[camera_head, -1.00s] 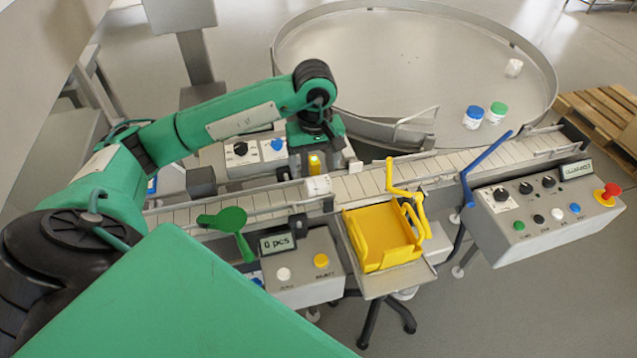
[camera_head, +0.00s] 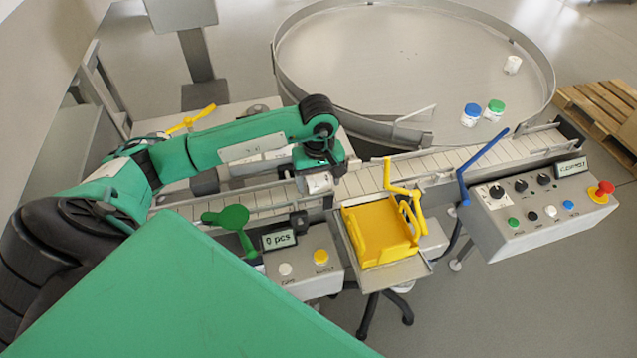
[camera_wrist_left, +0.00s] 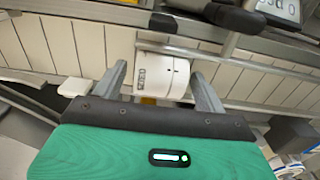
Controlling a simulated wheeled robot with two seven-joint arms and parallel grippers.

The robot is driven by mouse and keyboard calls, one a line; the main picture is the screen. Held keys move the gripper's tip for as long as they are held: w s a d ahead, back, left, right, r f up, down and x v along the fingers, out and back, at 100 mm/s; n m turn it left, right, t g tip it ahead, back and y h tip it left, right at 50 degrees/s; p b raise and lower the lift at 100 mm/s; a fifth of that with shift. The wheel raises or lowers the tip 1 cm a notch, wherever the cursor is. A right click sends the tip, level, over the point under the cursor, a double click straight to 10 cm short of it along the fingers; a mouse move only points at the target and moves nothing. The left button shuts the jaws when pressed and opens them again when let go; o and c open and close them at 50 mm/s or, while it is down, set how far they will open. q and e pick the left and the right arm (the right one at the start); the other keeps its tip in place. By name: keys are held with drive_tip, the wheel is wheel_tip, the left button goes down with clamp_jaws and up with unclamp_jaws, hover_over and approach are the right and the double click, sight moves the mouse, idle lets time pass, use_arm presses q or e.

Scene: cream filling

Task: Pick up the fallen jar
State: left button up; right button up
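A white jar (camera_head: 319,183) with a printed label lies on its side on the conveyor belt, directly below my left gripper (camera_head: 319,172). In the left wrist view the jar (camera_wrist_left: 163,76) shows between the two grey fingers of the left gripper (camera_wrist_left: 160,86). The fingers are apart, with a visible gap on each side of the jar. A bit of yellow shows at the jar's near edge, partly hidden by the gripper body. My right gripper is not in view.
A round table (camera_head: 400,50) behind holds a blue-lidded jar (camera_head: 471,115), a green-lidded jar (camera_head: 495,110) and a white jar (camera_head: 513,65). A yellow tray (camera_head: 378,235) stands in front of the belt. A green paddle (camera_head: 233,218) and yellow lever (camera_head: 389,176) flank the gripper.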

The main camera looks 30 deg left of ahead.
use_arm(q)
drive_tip(key=c, duration=0.9)
drive_tip(key=shift+r, duration=0.2)
